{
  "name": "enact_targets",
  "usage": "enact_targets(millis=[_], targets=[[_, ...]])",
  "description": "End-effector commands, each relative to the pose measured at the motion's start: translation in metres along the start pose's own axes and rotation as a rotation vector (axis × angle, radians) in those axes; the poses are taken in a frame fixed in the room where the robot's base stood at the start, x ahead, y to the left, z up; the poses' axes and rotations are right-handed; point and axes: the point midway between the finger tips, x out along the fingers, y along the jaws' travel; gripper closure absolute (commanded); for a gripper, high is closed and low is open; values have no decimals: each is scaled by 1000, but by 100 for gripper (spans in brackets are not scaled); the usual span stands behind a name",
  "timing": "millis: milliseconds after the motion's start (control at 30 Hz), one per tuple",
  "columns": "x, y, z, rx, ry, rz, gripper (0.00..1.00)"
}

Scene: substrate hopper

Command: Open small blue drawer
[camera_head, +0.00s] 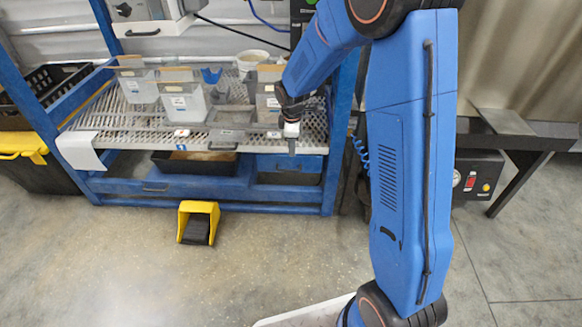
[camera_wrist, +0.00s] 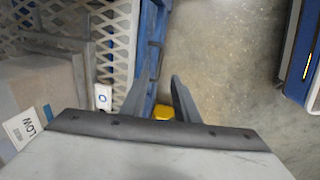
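The perforated shelf (camera_head: 110,120) holds several clear bins close to my gripper. A black tray (camera_head: 195,163) sits below it. A yellow foot pedal (camera_head: 198,222) stands on the floor in front, also visible in the wrist view (camera_wrist: 163,112). The floor before the rack is otherwise clear.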

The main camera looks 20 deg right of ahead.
Motion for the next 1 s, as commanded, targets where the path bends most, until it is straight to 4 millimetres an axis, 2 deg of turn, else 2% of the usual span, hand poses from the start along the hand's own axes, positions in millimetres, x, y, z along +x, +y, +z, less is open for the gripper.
enact_targets(millis=[100,600,800,1000], targets=[[23,-1,1,0,-2,-4,72],[107,-1,0,-1,-1,-2,72],[127,0,0,0,-1,-1,72],[135,0,0,0,0,1,72]])
